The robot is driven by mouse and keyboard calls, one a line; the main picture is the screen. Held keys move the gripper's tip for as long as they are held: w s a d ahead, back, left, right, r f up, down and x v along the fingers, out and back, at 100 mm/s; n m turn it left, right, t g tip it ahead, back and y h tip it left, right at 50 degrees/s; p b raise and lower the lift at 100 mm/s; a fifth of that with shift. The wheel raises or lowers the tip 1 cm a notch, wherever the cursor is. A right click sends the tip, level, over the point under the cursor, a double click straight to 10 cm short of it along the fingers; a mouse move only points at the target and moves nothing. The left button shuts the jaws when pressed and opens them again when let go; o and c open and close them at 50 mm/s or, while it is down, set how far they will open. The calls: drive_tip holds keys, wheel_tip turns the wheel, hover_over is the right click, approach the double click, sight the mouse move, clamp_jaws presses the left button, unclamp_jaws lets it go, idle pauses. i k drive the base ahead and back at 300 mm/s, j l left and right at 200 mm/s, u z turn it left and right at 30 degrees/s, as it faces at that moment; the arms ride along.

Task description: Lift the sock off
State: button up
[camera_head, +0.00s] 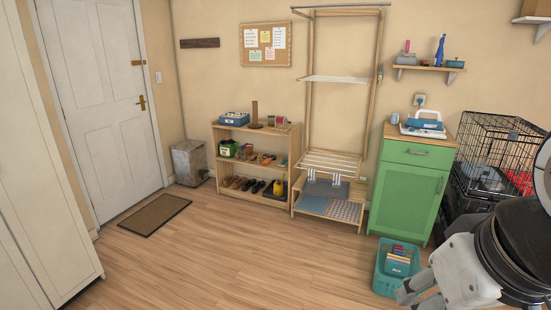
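I cannot make out a sock for certain. Grey cloth-like pieces (325,189) hang or lie low on the wooden rack with white rails (332,163), too small to identify. My gripper (408,293) is at the lower right, in front of the green cabinet and close to the teal basket (388,285) in the picture. Its fingers are small and partly cut off by the frame edge, so I cannot tell whether it is open or holds anything.
A shoe shelf (257,126) stands left of the rack. A green cabinet (409,191) and a black wire cage (493,145) stand at right. A grey bin (188,162) and a doormat (156,214) are near the white door (103,95). The middle floor is clear.

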sight(336, 177)
drive_tip(key=i, duration=1.35)
drive_tip(key=i+z, duration=0.1)
drive_tip(key=i, duration=1.2)
drive_tip(key=i+j, duration=0.2)
drive_tip(key=i, duration=1.15)
drive_tip(key=i+z, duration=0.1)
drive_tip(key=z, duration=0.7)
drive_tip(key=i+j+z, duration=0.1)
drive_tip(key=z, duration=0.3)
